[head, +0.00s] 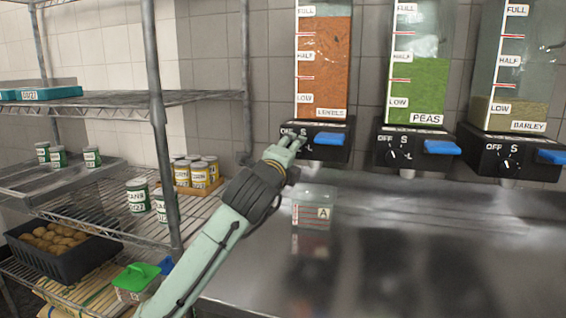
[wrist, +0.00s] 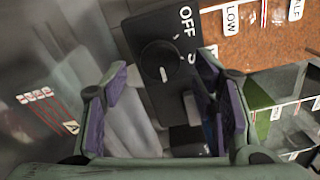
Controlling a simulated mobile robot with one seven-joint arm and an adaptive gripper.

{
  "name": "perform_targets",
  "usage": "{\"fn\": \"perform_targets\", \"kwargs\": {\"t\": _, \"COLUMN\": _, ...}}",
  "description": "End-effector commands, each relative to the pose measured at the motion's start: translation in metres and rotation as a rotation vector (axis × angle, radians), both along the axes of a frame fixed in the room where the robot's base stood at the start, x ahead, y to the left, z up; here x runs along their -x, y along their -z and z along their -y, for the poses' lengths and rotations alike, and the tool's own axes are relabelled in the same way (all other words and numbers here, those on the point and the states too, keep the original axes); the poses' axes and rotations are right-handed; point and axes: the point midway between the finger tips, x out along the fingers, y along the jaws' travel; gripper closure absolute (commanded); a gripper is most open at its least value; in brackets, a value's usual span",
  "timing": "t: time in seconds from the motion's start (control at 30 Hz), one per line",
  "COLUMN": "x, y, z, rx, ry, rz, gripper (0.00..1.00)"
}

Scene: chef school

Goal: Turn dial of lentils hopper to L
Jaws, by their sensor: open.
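The lentils hopper (head: 324,65) is a clear column of orange lentils on a black base, the leftmost of the hoppers in the head view. My gripper (head: 290,142) is at the left front of that base and covers its dial there. In the wrist view, the round black dial (wrist: 160,58) shows between and just beyond the open fingers of my gripper (wrist: 160,92), with nothing gripped. A white mark is on the dial's lower part in that picture. OFF and S labels are beside it. The L label is partly visible in the head view and hidden in the wrist view.
A blue lever (head: 328,139) is right of the gripper. A clear container marked A (head: 313,210) stands below the lentils hopper. Peas (head: 419,85) and barley (head: 515,85) hoppers are to the right. A wire shelf (head: 120,100) with cans is left. The counter (head: 430,260) is otherwise clear.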

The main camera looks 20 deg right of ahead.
Motion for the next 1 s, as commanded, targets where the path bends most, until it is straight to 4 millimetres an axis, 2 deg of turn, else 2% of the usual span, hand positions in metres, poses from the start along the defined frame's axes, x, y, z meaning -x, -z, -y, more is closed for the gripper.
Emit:
{"fn": "perform_targets", "kwargs": {"t": 0.2, "x": 0.04, "y": -0.001, "z": -0.029, "rx": 0.001, "ry": -0.001, "rz": 0.002, "gripper": 0.46}}
{"fn": "perform_targets", "kwargs": {"t": 0.4, "x": 0.063, "y": 0.0, "z": -0.044, "rx": 0.001, "ry": -0.001, "rz": 0.001, "gripper": 0.46}}
{"fn": "perform_targets", "kwargs": {"t": 0.57, "x": 0.07, "y": 0.0, "z": -0.049, "rx": 0.001, "ry": 0.0, "rz": -0.001, "gripper": 0.46}}
{"fn": "perform_targets", "kwargs": {"t": 0.87, "x": 0.071, "y": 0.0, "z": -0.049, "rx": 0.0, "ry": 0.0, "rz": 0.0, "gripper": 0.46}}
{"fn": "perform_targets", "kwargs": {"t": 0.97, "x": 0.072, "y": -0.012, "z": -0.059, "rx": 0.052, "ry": -0.01, "rz": 0.019, "gripper": 0.46}}
{"fn": "perform_targets", "kwargs": {"t": 1.0, "x": 0.074, "y": -0.023, "z": -0.068, "rx": 0.098, "ry": -0.017, "rz": 0.035, "gripper": 0.46}}
